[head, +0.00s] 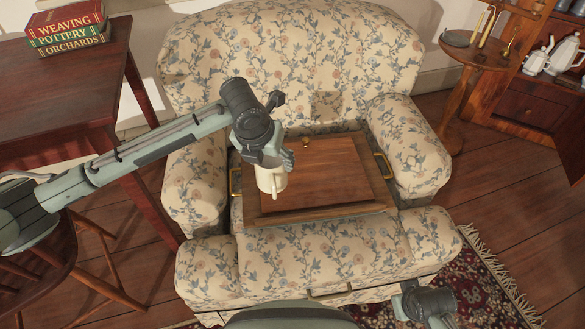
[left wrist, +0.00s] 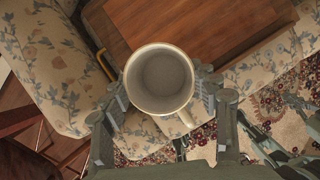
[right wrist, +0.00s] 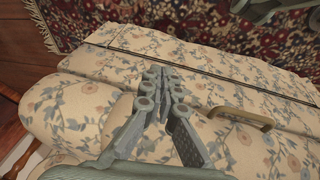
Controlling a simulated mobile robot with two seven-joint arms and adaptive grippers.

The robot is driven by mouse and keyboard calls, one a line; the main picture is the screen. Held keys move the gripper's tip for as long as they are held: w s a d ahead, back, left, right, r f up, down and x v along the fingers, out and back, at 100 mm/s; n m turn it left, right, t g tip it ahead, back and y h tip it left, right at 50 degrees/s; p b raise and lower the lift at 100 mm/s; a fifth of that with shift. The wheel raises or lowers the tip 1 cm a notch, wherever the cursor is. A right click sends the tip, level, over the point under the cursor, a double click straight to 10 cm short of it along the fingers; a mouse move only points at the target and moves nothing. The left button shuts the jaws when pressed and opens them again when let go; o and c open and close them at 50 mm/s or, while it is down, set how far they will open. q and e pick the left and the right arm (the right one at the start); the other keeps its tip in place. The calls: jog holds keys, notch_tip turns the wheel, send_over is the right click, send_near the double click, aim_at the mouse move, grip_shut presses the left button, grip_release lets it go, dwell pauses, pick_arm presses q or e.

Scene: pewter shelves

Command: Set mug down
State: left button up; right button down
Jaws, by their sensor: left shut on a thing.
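A cream mug (head: 269,181) is held upright in my left gripper (head: 273,158), whose fingers close on both sides of it. In the left wrist view I look down into the mug (left wrist: 162,80), which appears empty, with its handle toward the lower right. The mug shows in front of the left part of a wooden tray (head: 345,176) on the armchair seat. I cannot tell whether its base touches the tray. My right gripper (right wrist: 162,76) has its fingers together with nothing between them, above the armchair's front.
The tray has brass side handles and a small brass knob (head: 306,144) near its back. The flowered armchair (head: 285,50) has raised arms on both sides. Books (head: 66,28) lie on a dark table at left. A small round table (head: 475,48) stands at right.

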pick_arm(q)
jog(key=w+d+f, duration=0.1)
jog(key=f, duration=0.1)
jog(key=w+d+f, duration=0.1)
jog(key=f, duration=0.1)
jog(key=w+d+f, duration=0.1)
jog(key=d+f, duration=0.1)
jog(key=shift+w+f, duration=0.3)
jog(key=shift+f, duration=0.35)
pick_arm(e)
jog(key=shift+d+r, duration=0.1)
jog(key=shift+r, duration=0.75)
pick_arm(q)
jog(key=o, duration=1.4)
jog(key=shift+f, duration=0.1)
pick_arm(e)
jog(key=shift+f, duration=0.15)
